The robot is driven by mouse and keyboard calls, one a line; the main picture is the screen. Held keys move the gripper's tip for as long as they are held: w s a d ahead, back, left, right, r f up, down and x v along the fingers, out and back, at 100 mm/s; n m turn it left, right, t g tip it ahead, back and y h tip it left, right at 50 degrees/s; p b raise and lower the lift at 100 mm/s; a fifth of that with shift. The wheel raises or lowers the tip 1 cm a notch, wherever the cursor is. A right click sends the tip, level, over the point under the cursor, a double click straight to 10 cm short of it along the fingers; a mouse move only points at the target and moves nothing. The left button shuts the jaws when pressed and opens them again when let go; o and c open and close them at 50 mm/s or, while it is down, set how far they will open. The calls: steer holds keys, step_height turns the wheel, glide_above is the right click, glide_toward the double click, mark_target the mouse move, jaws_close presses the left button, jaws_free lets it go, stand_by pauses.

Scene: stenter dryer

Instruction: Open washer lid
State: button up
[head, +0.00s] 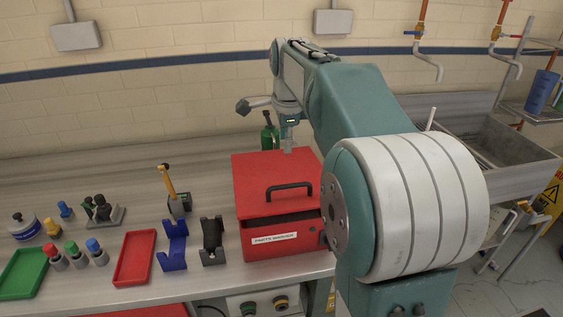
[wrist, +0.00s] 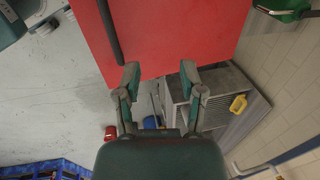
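The red parts washer (head: 285,242) stands on the bench and has a white label on its front. Its red lid (head: 262,175) lies over the top, with a dark band under its front edge. A black handle (head: 290,190) is near the front of the lid. My gripper (head: 288,146) points down at the back edge of the lid, apart from the handle. In the wrist view my gripper (wrist: 160,75) has its two fingers spread with nothing between them. The red lid (wrist: 190,30) is beyond the fingertips there, and the handle (wrist: 110,32) is to the left.
A green bottle (head: 269,137) stands behind the washer. Blue (head: 174,245) and black (head: 212,240) holders, a red tray (head: 134,257) and a green tray (head: 22,272) lie to the left. A sink (head: 485,140) is at the right. My arm hides the washer's right side.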

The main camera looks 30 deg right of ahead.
steer(key=s+f, duration=0.1)
steer(key=f, duration=0.1)
steer(key=s+a+f, duration=0.1)
steer(key=shift+s+a+f, duration=0.1)
steer(key=shift+s+f, duration=0.1)
steer(key=shift+f, duration=0.15)
steer(key=shift+d, duration=0.4)
steer(key=s+a+f+n+t, duration=0.1)
steer(key=s+a+f+n, duration=0.1)
steer(key=s+a+n, duration=0.4)
steer(key=s+a+f+n+t, duration=0.1)
steer(key=s+a+n, duration=0.6)
steer(key=s+n, duration=0.7)
steer(key=shift+s+f+t+y, duration=0.3)
steer(key=shift+s+f+t, duration=0.1)
steer(key=shift+t, duration=0.3)
steer(key=shift+s+a+f+n, duration=0.15)
steer(key=shift+s+a+n, duration=0.1)
steer(key=shift+n, duration=0.25)
steer(key=shift+c, duration=1.3)
steer(key=shift+f, duration=0.1)
jaws_close()
